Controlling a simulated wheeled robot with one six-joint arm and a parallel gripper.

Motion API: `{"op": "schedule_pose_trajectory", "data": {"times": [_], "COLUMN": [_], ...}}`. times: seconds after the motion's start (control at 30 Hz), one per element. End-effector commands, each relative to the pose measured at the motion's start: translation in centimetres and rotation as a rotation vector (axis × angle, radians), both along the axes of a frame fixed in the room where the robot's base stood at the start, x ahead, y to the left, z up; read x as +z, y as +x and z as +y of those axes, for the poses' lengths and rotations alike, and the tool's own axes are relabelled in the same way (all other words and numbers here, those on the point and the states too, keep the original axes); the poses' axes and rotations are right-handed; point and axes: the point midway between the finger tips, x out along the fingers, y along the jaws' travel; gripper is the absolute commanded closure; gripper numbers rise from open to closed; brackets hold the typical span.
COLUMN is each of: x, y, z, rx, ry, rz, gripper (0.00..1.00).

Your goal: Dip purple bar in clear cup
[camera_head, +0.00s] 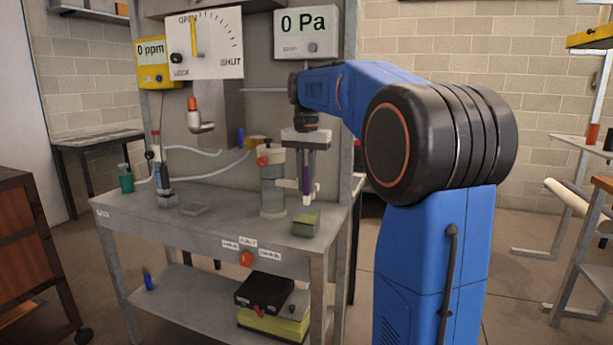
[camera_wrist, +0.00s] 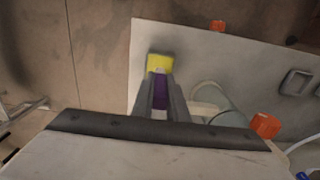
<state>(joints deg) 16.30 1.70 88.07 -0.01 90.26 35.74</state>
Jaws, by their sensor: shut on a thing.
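My gripper (camera_head: 307,165) points down over the right part of the grey table and is shut on the purple bar (camera_head: 307,182). The bar hangs upright between the fingers, and it also shows between them in the wrist view (camera_wrist: 160,93). A clear cup (camera_head: 272,192), a tall see-through cylinder, stands on the table just left of the gripper. In the wrist view the cup (camera_wrist: 226,116) is right of the fingers, partly hidden. The bar is outside the cup, above a yellow-green block (camera_head: 305,224). Whether its lower end touches the block is unclear.
The table's front middle is clear.

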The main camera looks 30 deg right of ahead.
Motion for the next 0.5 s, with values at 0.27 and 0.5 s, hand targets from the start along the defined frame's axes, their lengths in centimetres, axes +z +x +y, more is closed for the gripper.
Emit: {"op": "schedule_pose_trajectory", "data": {"times": [0.27, 0.5], "x": [-1.8, -3.3], "y": [0.0, 0.0], "z": [0.0, 0.0], "rx": [0.0, 0.0], "ry": [0.0, 0.0], "rz": [0.0, 0.0], "gripper": [1.0, 1.0]}}
